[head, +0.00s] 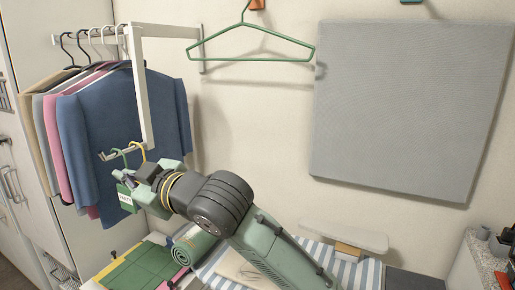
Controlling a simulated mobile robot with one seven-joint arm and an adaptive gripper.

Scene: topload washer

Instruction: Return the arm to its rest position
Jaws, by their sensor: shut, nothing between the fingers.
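My arm reaches up and left from the lower middle of the head view, in pale green with a black wrist. My gripper (122,180) is at its end, left of centre, just below the short front arm of the white garment rack (144,90). It looks shut, with nothing seen held in it. A green and a yellow hook hang on that short arm, right by the gripper; I cannot tell whether they touch it. A small green tag (125,198) with a white label shows beside the fingers; what it belongs to is unclear.
Shirts (105,130) on hangers fill the rack at left, close behind the gripper. A green hanger (250,45) and a grey panel (410,110) are on the wall. Below are a striped ironing board (205,270), a rolled green mat (193,245) and a green folding board (140,270).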

